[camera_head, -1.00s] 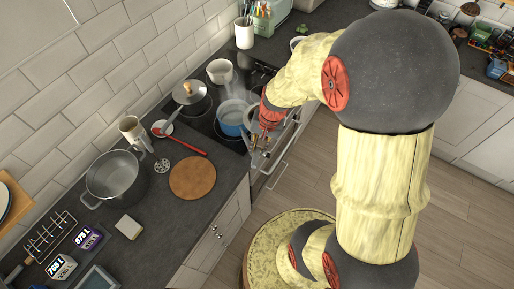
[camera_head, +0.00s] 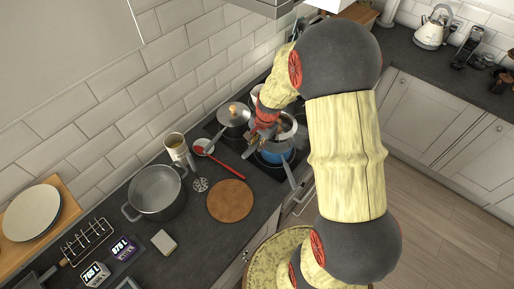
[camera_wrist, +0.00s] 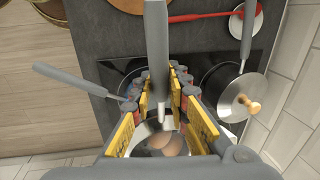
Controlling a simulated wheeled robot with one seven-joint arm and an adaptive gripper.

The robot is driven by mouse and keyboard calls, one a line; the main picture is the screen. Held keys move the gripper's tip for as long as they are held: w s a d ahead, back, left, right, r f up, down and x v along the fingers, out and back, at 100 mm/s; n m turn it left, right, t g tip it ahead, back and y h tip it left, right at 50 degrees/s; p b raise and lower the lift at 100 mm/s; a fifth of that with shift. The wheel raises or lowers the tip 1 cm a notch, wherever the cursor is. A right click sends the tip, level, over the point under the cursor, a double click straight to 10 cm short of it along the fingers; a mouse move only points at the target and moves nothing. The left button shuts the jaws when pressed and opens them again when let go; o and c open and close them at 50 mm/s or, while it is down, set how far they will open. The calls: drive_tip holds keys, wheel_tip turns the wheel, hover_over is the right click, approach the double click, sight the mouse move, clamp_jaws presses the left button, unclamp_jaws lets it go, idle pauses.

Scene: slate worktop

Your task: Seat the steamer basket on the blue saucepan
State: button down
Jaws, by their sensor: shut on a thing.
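The blue saucepan (camera_head: 272,157) stands on the dark hob, its grey handle pointing toward the front. In the wrist view its handle (camera_wrist: 75,80) sticks out to the left and the fingers hide most of the pan. My gripper (camera_head: 265,130) is shut on the long grey handle of the steamer basket (camera_head: 289,128). In the wrist view the handle runs between the yellow-padded fingers (camera_wrist: 160,95), and the basket (camera_wrist: 150,128) has round brown things in it. In the head view the basket appears above and behind the saucepan. Whether they touch, I cannot tell.
A lidded pot (camera_head: 234,115) stands left of the saucepan, close to my gripper; its lid (camera_wrist: 243,98) shows on the right in the wrist view. A red spoon (camera_head: 224,160), a round wooden board (camera_head: 230,200) and a large grey pot (camera_head: 157,190) are on the worktop.

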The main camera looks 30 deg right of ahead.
wheel_tip(320, 180, down, 9)
drive_tip(key=b, duration=0.6)
drive_tip(key=shift+b, duration=0.3)
drive_tip(key=shift+f, duration=0.4)
idle(0.9)
drive_tip(key=c, duration=1.6)
unclamp_jaws()
drive_tip(key=shift+c, duration=0.2)
drive_tip(key=shift+o, duration=1.3)
drive_tip(key=shift+o, duration=1.1)
drive_tip(key=shift+r, duration=0.1)
